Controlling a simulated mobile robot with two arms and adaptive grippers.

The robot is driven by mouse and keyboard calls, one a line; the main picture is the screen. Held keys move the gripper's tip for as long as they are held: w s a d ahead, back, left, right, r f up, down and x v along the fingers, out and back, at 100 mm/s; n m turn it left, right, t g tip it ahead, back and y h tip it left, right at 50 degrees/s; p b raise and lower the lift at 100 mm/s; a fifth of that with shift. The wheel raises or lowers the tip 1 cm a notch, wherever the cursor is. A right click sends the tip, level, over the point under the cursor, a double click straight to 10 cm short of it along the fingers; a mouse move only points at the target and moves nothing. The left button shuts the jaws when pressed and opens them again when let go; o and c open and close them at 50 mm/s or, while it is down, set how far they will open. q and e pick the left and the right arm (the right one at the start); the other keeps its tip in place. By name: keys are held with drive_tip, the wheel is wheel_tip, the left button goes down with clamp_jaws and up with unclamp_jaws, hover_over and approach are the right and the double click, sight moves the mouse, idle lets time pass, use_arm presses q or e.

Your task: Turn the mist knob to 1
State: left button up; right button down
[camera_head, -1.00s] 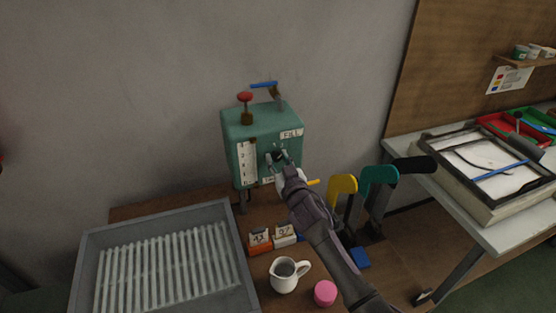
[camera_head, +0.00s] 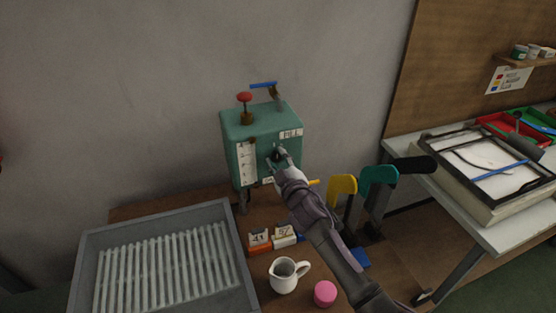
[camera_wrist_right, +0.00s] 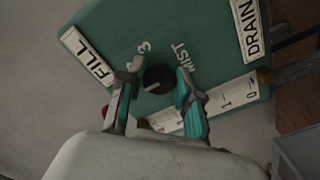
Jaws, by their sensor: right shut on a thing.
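The mist knob (camera_wrist_right: 158,79) is a round black knob with a light pointer line, on the front of a green box (camera_head: 238,132). In the right wrist view the label MIST and a digit 3 stand beside it. My right gripper (camera_wrist_right: 157,92) has a finger on either side of the knob and is shut on it. In the head view the gripper (camera_head: 280,158) reaches the box front from the lower right and covers most of the knob. I cannot read which number the pointer marks. My left gripper is not in view.
The box carries FILL (camera_wrist_right: 88,55) and DRAIN (camera_wrist_right: 248,25) labels, a red knob (camera_head: 244,97) and a blue lever (camera_head: 263,85) on top. Below are a grey ribbed tray (camera_head: 86,248), a white jug (camera_head: 283,280) and a pink lid-like piece (camera_head: 325,293). Yellow and teal forms (camera_head: 379,175) stand right.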

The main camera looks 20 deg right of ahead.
drive_tip(key=shift+f+n, duration=0.1)
drive_tip(key=shift+n, duration=0.2)
drive_tip(key=c, duration=0.8)
unclamp_jaws()
drive_tip(key=s, duration=1.2)
drive_tip(key=shift+d, duration=0.2)
